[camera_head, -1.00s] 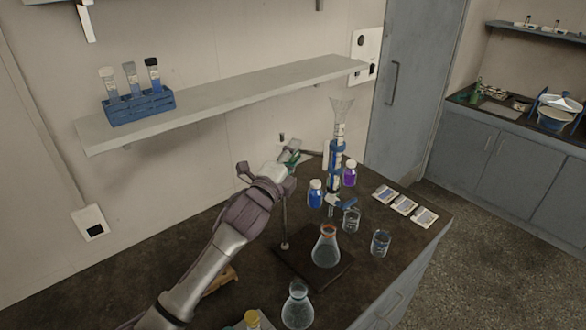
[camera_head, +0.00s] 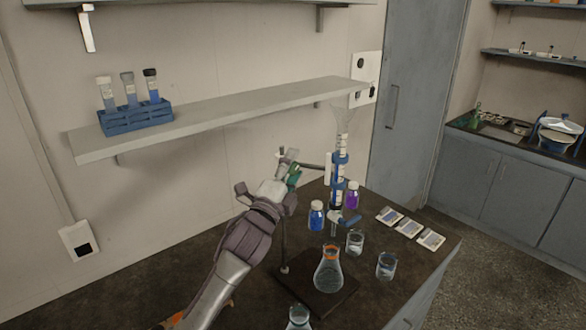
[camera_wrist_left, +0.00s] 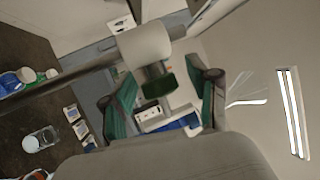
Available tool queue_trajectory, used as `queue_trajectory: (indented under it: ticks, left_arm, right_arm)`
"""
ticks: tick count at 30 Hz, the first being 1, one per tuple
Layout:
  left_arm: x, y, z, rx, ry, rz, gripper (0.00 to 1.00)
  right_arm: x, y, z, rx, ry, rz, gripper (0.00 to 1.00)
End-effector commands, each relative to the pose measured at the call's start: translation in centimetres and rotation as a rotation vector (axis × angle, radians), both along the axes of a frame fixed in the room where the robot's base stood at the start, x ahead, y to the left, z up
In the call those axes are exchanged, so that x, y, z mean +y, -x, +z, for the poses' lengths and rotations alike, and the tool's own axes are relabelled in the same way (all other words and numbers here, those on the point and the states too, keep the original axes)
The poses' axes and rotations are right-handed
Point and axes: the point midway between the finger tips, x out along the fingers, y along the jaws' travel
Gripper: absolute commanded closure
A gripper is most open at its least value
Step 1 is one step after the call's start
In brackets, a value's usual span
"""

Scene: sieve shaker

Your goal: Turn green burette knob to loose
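The green knob (camera_wrist_left: 158,86) is a short dark green cylinder on a white clamp part (camera_wrist_left: 146,44), seen in the left wrist view. My left gripper (camera_wrist_left: 166,84) is open, with one green-padded finger on each side of the knob and gaps visible between. In the head view my left gripper (camera_head: 289,168) is at the top of the stand rod (camera_head: 285,240); the knob cannot be told apart from the green pads there. The burette (camera_head: 337,185) stands upright right of it, with blue clamps and a clear funnel top. My right gripper is not in view.
A flask with an orange ring (camera_head: 327,272) stands on the dark stand base (camera_head: 312,296). Blue (camera_head: 316,216) and purple (camera_head: 351,196) bottles and two beakers stand near the burette. A wall shelf (camera_head: 215,110) with a blue tube rack (camera_head: 136,120) is above the arm.

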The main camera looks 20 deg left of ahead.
Motion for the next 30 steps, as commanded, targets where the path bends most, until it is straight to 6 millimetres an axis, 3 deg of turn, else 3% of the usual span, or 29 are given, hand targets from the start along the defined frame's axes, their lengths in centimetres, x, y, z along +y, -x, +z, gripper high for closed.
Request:
queue_trajectory:
  ticks: [11, 24, 30]
  left_arm:
    - [0.1, 0.9, -0.4, 0.002, -0.001, -0.001, 0.39]
    - [1.5, 9.0, -3.0, 0.003, -0.001, 0.0, 0.39]
    - [1.8, 11.0, -3.5, 0.001, 0.001, 0.0, 0.39]
  right_arm:
    - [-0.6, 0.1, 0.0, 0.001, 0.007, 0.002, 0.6]
    - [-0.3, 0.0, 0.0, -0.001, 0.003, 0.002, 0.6]
    - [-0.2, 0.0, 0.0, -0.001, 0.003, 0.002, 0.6]
